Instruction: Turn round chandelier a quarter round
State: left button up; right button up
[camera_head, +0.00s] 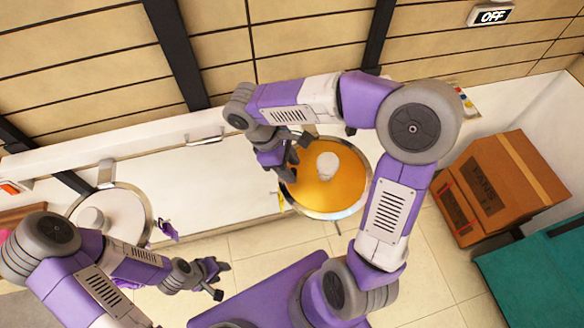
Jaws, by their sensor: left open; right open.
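A round lamp with an orange inside, a pale metal rim and a white bulb in its middle, which looks like the chandelier (345,192), is right of centre. My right gripper (288,172) is over its left edge, with the fingers apart. I cannot tell whether they touch the rim. My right arm arches over the lamp's upper right side and hides part of it. My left gripper (222,279) is open and empty, low and left of the lamp, well apart from it.
A second round lamp, white with a white bulb (91,218), is at the left, beside my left arm. A brown cardboard box (498,188) and a teal surface (535,275) are at the right. Tiled floor shows below.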

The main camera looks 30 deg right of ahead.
jog(key=shift+x, duration=1.35)
grip_shut()
